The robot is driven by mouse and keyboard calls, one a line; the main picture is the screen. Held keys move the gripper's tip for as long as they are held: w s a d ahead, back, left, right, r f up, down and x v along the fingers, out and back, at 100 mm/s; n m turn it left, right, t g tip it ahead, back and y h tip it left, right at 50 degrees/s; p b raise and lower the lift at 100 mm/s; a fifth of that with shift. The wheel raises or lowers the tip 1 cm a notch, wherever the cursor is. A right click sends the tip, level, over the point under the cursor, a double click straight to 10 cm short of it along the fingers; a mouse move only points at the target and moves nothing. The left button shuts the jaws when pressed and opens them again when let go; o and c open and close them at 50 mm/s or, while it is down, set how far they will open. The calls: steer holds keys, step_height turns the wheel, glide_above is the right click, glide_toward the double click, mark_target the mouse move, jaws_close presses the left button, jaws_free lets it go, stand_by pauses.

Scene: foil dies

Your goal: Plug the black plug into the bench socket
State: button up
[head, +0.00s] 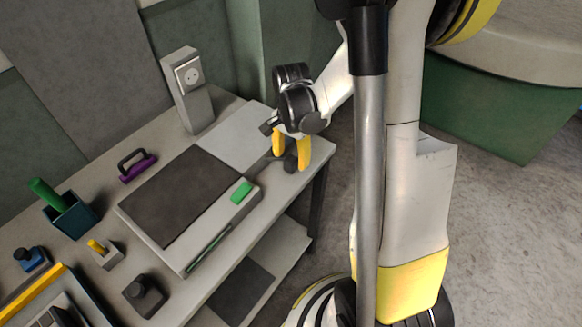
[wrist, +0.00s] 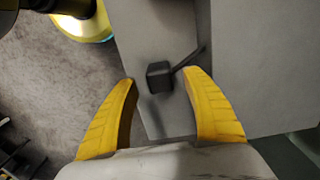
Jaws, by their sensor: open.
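The black plug (wrist: 159,75) lies on the light bench top (head: 281,190) near its right end. Its dark cord (wrist: 189,58) runs off to the upper right in the wrist view. My gripper (head: 291,163) is open above this end, yellow fingers pointing down. In the wrist view the plug shows between the two fingertips, with a gap on each side; the fingers partly cover it in the head view (head: 290,160). I cannot tell the exact height of the fingertips over the bench. The bench socket (head: 190,75) is a pale outlet on an upright grey post at the back.
A grey box with a dark top (head: 180,195) and a green block (head: 241,192) lies left of my gripper. The bench's right edge is close to my gripper.

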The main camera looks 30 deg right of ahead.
mark_target(292, 159)
steer(key=shift+f, duration=0.8)
steer(key=shift+r, duration=0.1)
steer(key=c, duration=1.2)
steer(key=shift+r, duration=0.2)
jaws_close()
steer(key=r+p, duration=0.1)
steer(key=r, duration=0.1)
steer(key=r+p, duration=0.1)
steer(key=r, duration=0.1)
steer(key=shift+s+d+r, duration=0.1)
steer(key=shift+s+r, duration=0.1)
steer(key=shift+r, duration=0.05)
steer(key=s+d+r+p, duration=0.3)
steer(key=s+r, duration=0.3)
steer(key=s, duration=0.4)
steer(key=shift+s+d+p, duration=0.25)
steer(key=shift+d+p, duration=0.1)
steer(key=shift+d, duration=0.15)
